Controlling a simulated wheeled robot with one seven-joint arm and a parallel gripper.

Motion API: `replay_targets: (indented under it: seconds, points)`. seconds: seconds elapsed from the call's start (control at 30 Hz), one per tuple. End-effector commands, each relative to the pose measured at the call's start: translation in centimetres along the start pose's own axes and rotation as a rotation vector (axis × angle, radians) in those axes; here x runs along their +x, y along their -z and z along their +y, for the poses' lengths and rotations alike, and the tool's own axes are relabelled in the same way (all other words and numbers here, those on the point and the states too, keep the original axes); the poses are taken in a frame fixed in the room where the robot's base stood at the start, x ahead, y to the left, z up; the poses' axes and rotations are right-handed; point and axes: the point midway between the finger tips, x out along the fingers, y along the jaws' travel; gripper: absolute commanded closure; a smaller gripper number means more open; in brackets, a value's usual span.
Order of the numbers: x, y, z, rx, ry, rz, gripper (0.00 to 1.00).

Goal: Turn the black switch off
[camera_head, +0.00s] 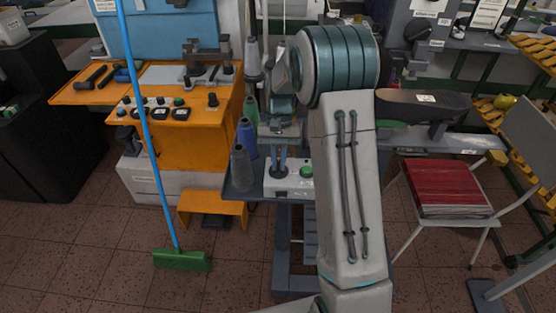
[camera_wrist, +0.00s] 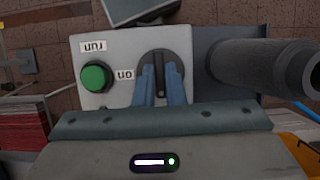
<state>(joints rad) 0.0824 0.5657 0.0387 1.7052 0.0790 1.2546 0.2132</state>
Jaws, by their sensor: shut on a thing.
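The black switch (camera_wrist: 161,73) is a round dark knob with a raised handle on a pale control box (camera_wrist: 88,47), seen in the wrist view. My gripper (camera_wrist: 162,75) has its two blue fingers at the knob, one on each side of the handle, shut on it. In the head view my gripper (camera_head: 277,168) points down at the box (camera_head: 292,189), and the fingers hide the knob there. A green button (camera_wrist: 95,77) sits beside the switch on the same box, with small white labels near it.
Thread cones, one grey (camera_head: 240,168) and one blue (camera_head: 246,138), stand left of the box. A grey cylinder (camera_wrist: 262,65) is close to my gripper in the wrist view. A chair with a red stack (camera_head: 447,187) is at the right, and a green broom (camera_head: 182,260) at the left.

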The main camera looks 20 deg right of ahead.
Motion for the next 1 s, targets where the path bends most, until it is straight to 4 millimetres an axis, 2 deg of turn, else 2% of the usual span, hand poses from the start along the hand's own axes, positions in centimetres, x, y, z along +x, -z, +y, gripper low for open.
replay_targets:
  seconds: [0.03, 0.1, 0.4, 0.53, 0.67, 1.0]
  points:
    - [-0.4, 0.2, -0.1, -0.002, 0.002, 0.012, 0.87]
    - [-0.4, 0.1, -0.1, -0.002, 0.002, 0.011, 0.68]
    - [-0.2, 0.1, 0.0, 0.000, 0.001, 0.005, 0.68]
    - [-1.2, 0.1, 0.0, 0.001, 0.002, 0.006, 0.68]
    - [-3.5, 0.1, 0.0, 0.000, 0.002, 0.009, 0.68]
    - [-11.0, 0.2, -0.1, 0.000, 0.002, 0.010, 0.68]
